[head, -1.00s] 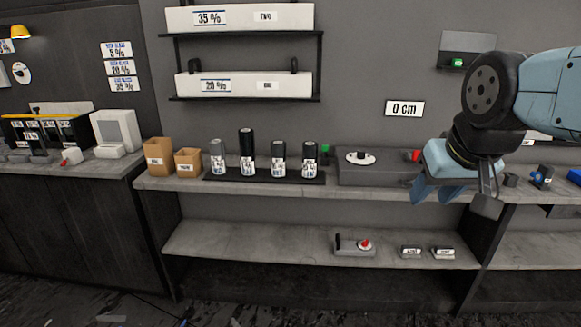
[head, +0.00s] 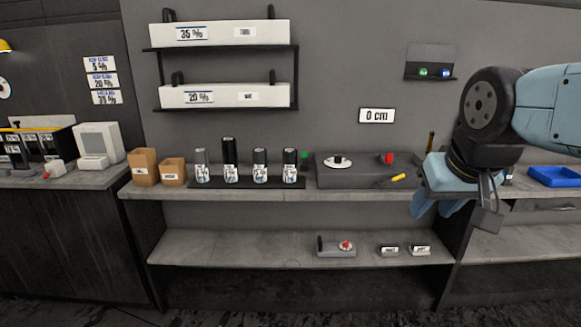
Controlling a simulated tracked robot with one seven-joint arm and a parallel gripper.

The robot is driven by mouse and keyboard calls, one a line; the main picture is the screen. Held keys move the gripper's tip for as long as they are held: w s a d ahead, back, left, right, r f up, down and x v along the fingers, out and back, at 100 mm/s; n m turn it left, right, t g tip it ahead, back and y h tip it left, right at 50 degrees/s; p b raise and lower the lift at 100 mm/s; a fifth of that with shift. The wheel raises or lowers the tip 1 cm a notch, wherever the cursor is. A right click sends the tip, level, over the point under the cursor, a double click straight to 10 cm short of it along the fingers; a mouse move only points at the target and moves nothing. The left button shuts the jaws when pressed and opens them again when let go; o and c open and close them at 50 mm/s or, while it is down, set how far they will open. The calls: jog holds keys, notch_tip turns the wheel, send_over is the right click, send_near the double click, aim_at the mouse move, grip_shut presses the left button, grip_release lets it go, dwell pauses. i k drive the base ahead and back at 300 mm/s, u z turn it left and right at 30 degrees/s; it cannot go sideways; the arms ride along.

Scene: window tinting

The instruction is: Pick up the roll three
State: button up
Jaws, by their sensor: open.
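Several dark and grey rolls with white labels stand upright in a row on a black tray (head: 245,184) on the shelf. From the left they are a grey roll (head: 201,166), a taller black roll (head: 230,160), a shorter dark roll (head: 260,166) and a black roll (head: 290,166). Their label text is too small to read, so I cannot tell which is roll three. My gripper (head: 465,212) hangs at the right, well away from the rolls, open, with nothing seen in it.
Two brown boxes (head: 143,168) stand left of the rolls. A grey panel (head: 335,180) with a red button (head: 388,159) and a yellow-handled tool (head: 398,179) lies to their right. A blue tray (head: 555,176) is at far right. The lower shelf (head: 230,246) is mostly clear.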

aim_at(289, 155)
jog(key=z, duration=0.05)
jog(key=i, duration=0.9)
jog(key=u, duration=0.1)
